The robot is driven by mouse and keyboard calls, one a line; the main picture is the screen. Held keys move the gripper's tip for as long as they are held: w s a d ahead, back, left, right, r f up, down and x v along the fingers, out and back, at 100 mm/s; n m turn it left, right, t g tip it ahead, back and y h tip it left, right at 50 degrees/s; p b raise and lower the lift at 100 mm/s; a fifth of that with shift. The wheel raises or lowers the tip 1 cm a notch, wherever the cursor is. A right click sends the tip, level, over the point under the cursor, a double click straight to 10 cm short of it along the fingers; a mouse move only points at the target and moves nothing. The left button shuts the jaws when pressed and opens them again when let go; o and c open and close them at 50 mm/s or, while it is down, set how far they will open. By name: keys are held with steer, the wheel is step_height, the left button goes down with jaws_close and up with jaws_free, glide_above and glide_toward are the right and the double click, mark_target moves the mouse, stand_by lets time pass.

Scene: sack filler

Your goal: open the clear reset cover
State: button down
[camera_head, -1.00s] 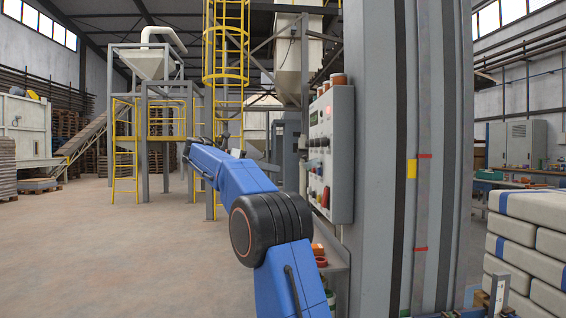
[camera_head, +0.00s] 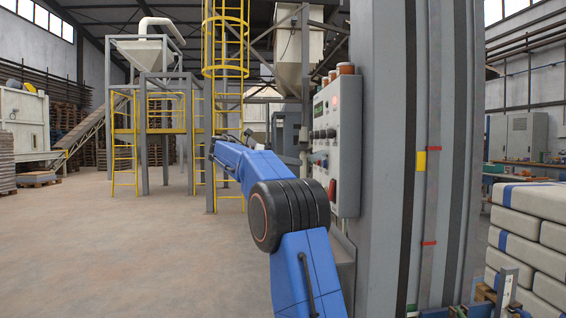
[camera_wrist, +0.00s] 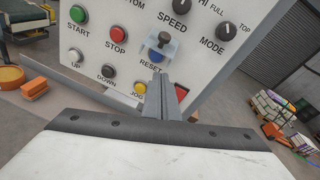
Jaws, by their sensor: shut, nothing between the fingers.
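The grey control panel (camera_head: 337,150) is on the side of a grey column. In the wrist view the panel face (camera_wrist: 105,45) fills the upper middle. The clear reset cover (camera_wrist: 174,48) shows as a pale see-through piece with a dark knob-like part, just above the RESET label. A little of the blue reset button (camera_wrist: 155,57) shows at it. My gripper (camera_wrist: 159,80) is shut and empty, its tips just below the RESET label in the picture. Whether it touches the panel or cover, I cannot tell. In the head view the fingers are not clear.
Around the cover are the green start button (camera_wrist: 77,14), the red stop button (camera_wrist: 118,34), the yellow jog button (camera_wrist: 140,88) and the mode knob (camera_wrist: 227,30). A red control (camera_wrist: 181,92) is partly behind my fingers. Stacked sacks (camera_head: 530,225) stand right; open floor lies left.

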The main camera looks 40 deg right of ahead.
mark_target(310, 155)
steer(key=shift+s+d+r, duration=0.1)
steer(key=shift+d+r, duration=1.3)
steer(key=shift+r, duration=0.2)
